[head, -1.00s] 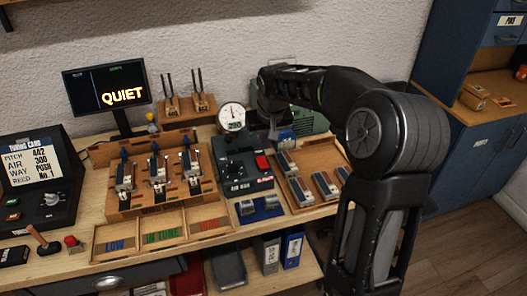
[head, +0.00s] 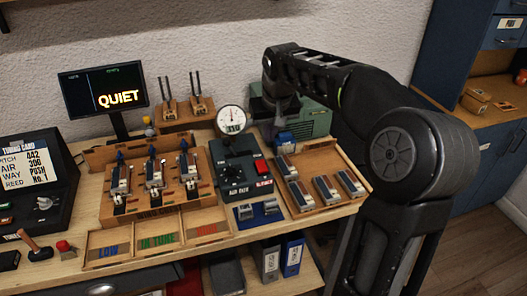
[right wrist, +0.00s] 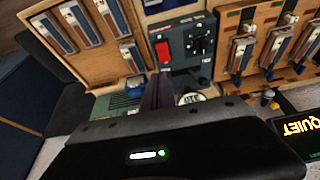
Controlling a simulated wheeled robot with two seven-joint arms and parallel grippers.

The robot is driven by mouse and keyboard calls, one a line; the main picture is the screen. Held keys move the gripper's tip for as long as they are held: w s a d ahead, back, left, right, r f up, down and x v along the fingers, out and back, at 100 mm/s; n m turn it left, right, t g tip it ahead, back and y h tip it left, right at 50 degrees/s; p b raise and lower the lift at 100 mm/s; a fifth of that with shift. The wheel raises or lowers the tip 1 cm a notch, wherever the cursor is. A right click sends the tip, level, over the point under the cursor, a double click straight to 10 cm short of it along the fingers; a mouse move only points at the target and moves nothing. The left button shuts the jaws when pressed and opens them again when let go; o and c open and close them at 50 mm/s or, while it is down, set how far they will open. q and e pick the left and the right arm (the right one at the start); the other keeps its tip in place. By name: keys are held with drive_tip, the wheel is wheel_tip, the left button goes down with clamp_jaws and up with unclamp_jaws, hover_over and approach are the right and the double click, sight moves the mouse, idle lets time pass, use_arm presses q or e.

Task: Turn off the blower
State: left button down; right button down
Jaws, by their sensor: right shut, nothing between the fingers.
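The dark air box (head: 236,152) stands on the bench with a black knob and a red rocker switch (head: 262,166) on its face. The switch also shows in the right wrist view (right wrist: 163,52). A green machine (head: 315,120), perhaps the blower, stands behind, partly hidden by my right arm. My right gripper (head: 272,134) is shut and empty, above and behind the switch, apart from it as far as I can tell. My left gripper is out of view.
A wooden tray (head: 345,207) of reed blocks lies right of the air box. A wooden rack (head: 137,208) with several reed units stands to the left. A monitor (head: 103,98) reads QUIET. The sorting bins (head: 158,243) in front are empty.

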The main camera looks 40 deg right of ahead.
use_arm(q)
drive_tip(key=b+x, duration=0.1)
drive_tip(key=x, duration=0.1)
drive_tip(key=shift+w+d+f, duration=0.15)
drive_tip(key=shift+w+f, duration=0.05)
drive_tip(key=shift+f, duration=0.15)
use_arm(e)
drive_tip(key=shift+w+a+r, duration=0.15)
drive_tip(key=shift+w+r, duration=0.1)
drive_tip(key=shift+r, duration=0.25)
drive_tip(key=shift+w+a+r, duration=0.1)
drive_tip(key=shift+w+r, duration=0.15)
drive_tip(key=shift+r, duration=0.2)
drive_tip(key=shift+f, duration=0.15)
drive_tip(key=p, duration=0.1)
approach(261, 162)
drive_tip(key=x, duration=0.5)
drive_tip(key=shift+w+f, duration=0.15)
drive_tip(key=shift+w, duration=0.05)
drive_tip(key=shift+w+f, duration=0.1)
drive_tip(key=shift+f, duration=0.55)
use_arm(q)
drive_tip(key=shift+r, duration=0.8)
